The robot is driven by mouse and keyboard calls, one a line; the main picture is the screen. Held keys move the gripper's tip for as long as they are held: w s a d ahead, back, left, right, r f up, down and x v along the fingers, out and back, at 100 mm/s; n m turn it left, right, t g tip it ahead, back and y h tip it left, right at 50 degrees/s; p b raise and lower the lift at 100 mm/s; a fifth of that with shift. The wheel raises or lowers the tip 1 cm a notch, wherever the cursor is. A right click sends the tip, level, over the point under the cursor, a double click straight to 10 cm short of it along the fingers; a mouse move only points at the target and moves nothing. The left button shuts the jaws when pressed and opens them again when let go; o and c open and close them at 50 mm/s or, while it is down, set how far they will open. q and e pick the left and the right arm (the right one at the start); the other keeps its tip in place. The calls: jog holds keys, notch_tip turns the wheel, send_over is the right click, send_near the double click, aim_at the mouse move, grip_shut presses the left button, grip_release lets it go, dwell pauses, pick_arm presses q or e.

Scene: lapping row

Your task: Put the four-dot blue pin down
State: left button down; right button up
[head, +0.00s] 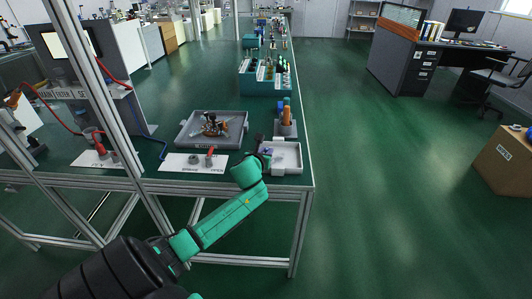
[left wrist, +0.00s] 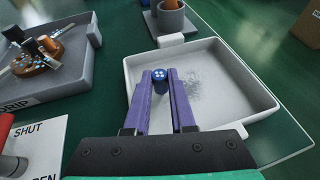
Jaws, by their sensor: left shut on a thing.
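The four-dot blue pin (left wrist: 159,75) is upright between the purple fingertips of my left gripper (left wrist: 160,84), its dotted top facing the left wrist camera. My left gripper is shut on it. In the head view the left gripper (head: 264,155) is at the left side of a shallow white tray (head: 293,168), and the pin is too small to make out there. The white tray also shows in the left wrist view (left wrist: 240,75), with the pin over its left part. I cannot tell whether the pin touches the tray floor. My right gripper is not in view.
A grey drip tray (head: 182,138) holding a metal and orange assembly (head: 212,126) stands left. A grey cup (head: 286,129) with orange and blue items stands behind the white tray. A white SHUT/OPEN card (head: 180,163) with a red-handled valve lies at the front.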

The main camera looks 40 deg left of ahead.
pick_arm(q)
jog(key=c, duration=0.8)
grip_release()
jog(key=shift+f, duration=0.15)
jog(key=shift+o, duration=0.2)
jog(key=shift+s+r, duration=0.2)
jog(key=shift+r, duration=0.05)
jog(key=p+v, duration=0.1)
jog(key=v, duration=1)
jog(key=shift+s+d+r+p, duration=0.2)
jog(key=shift+s+p, duration=0.05)
jog(key=shift+p, duration=0.1)
